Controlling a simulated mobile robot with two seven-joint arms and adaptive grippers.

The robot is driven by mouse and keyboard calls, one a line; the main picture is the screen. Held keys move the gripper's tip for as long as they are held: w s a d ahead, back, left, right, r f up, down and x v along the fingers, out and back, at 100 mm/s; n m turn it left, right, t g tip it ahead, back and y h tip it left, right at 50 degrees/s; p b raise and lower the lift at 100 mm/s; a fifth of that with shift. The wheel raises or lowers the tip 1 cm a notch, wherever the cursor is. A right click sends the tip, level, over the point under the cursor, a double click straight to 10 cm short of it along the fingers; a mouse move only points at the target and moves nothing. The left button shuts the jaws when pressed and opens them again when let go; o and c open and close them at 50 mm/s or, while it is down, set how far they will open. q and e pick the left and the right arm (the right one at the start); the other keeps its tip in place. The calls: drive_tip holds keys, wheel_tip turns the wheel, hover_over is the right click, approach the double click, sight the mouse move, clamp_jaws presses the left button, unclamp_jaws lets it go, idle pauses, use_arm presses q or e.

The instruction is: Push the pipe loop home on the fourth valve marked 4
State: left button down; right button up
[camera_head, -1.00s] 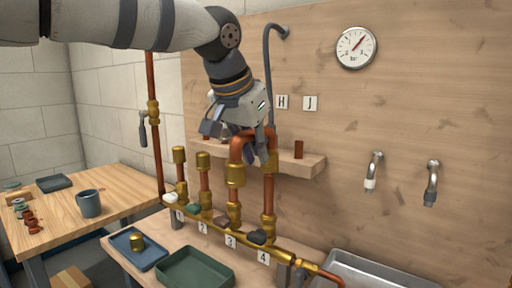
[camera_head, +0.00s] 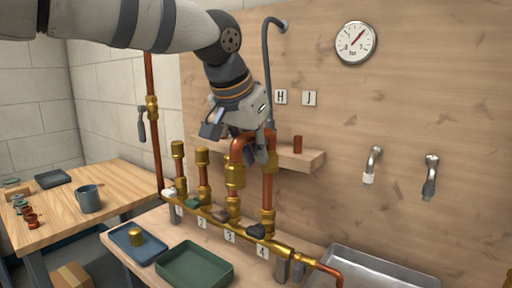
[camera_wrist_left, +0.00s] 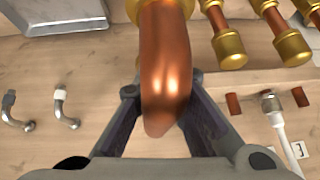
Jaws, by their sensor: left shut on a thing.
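The pipe loop (camera_head: 269,188) is an upside-down copper U with brass ends. It stands upright over the valve row, one leg above the valve marked 3 and the other above the fourth valve (camera_head: 256,231), by label 4 (camera_head: 262,252). My left gripper (camera_head: 258,148) is shut on the loop's top bend from above. In the left wrist view the bend (camera_wrist_left: 166,65) sits between the two dark fingers. The right leg's lower end meets the brass above valve 4; I cannot tell how deep it sits. My right gripper is not in view.
Two capped copper risers (camera_head: 203,177) stand left of the loop. A wooden shelf (camera_head: 304,160) is behind it. A mug (camera_head: 89,199) stands on the left table.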

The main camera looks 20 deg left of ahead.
sight(244, 135)
use_arm(q)
drive_tip(key=shift+f, duration=0.85)
drive_tip(key=shift+f, duration=0.3)
drive_tip(key=shift+f, duration=0.35)
drive_tip(key=shift+f, duration=0.1)
drive_tip(key=c, duration=1.6)
unclamp_jaws()
drive_tip(key=shift+d, duration=0.1)
drive_tip(key=v, duration=1.2)
